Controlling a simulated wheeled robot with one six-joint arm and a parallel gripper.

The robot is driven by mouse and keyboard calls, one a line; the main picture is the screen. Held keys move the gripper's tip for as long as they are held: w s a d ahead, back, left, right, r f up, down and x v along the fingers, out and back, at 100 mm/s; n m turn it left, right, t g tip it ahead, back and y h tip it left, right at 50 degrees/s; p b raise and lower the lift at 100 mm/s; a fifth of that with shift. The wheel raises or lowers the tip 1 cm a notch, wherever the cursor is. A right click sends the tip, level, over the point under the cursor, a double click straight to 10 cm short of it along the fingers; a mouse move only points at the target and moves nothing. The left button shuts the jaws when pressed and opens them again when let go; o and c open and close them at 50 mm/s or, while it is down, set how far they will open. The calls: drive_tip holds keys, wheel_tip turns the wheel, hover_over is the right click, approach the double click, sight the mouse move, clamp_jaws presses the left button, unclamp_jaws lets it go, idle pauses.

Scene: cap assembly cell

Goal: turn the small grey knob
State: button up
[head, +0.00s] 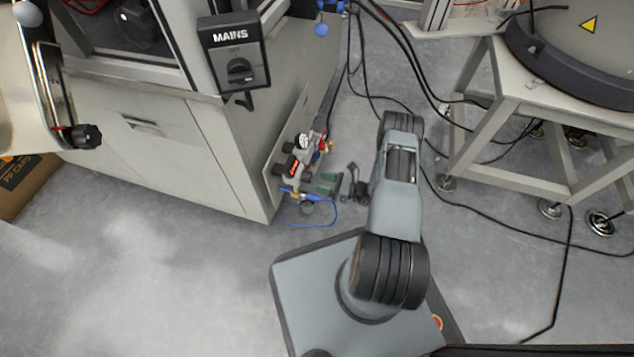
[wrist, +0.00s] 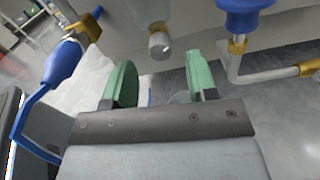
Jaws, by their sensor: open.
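The small grey knob (wrist: 158,42) shows in the wrist view as a short pale cylinder below a grey body, near the top middle. My gripper (wrist: 160,76) is open, its two green fingers apart with nothing between them. In the picture the knob lies just above the gap between the fingertips; I see no contact. In the head view my gripper (head: 327,184) is low beside the cabinet's side, close to the air-supply unit (head: 299,145). The knob is too small or hidden to make out there.
The cabinet (head: 190,150) stands left, a stand (head: 470,130) right. Black cables cross the floor.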

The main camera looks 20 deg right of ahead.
drive_tip(key=shift+x, duration=1.4)
drive_tip(key=shift+c, duration=0.2)
